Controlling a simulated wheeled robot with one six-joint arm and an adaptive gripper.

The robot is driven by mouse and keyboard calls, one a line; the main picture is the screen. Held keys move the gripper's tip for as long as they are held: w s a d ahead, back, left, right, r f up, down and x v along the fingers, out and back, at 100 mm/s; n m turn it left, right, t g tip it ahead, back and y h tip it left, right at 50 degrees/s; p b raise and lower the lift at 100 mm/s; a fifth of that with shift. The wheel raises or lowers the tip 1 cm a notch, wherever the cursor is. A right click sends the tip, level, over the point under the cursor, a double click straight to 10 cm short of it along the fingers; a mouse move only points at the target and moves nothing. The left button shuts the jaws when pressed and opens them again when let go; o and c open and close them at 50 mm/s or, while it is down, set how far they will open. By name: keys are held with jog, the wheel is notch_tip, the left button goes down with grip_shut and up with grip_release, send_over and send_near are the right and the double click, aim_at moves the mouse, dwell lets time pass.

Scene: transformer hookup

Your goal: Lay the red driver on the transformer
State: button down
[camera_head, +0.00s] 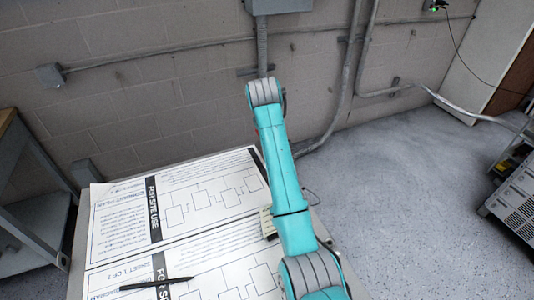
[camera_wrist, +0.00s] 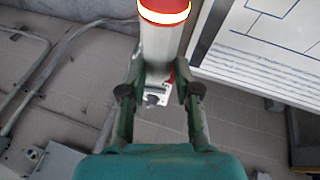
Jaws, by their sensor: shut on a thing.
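My gripper (camera_wrist: 161,78) shows in the wrist view, its two dark green fingers closed on the sides of a white cylinder with a red end (camera_wrist: 160,42). A bright yellow-white band rings its red end at the top of that view. A bit of red also shows beside the right finger. I cannot tell whether this held thing is the red driver. In the head view my arm hides the gripper and what it holds. I cannot make out a red driver lying elsewhere, and I cannot identify the transformer in either view.
Printed plan sheets (camera_head: 205,195) lie on a table at the lower left, with a black pen (camera_head: 157,284) on them. A grey stand (camera_head: 40,185) is at the far left. Conduits run along the block wall. A grey rack unit (camera_head: 515,205) stands far right; floor between is clear.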

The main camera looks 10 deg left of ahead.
jog(key=shift+f, duration=2.8)
jog(key=c, duration=1.1)
grip_release()
jog(key=shift+f, duration=0.1)
jog(key=v, duration=1.2)
jog(key=shift+d, duration=0.1)
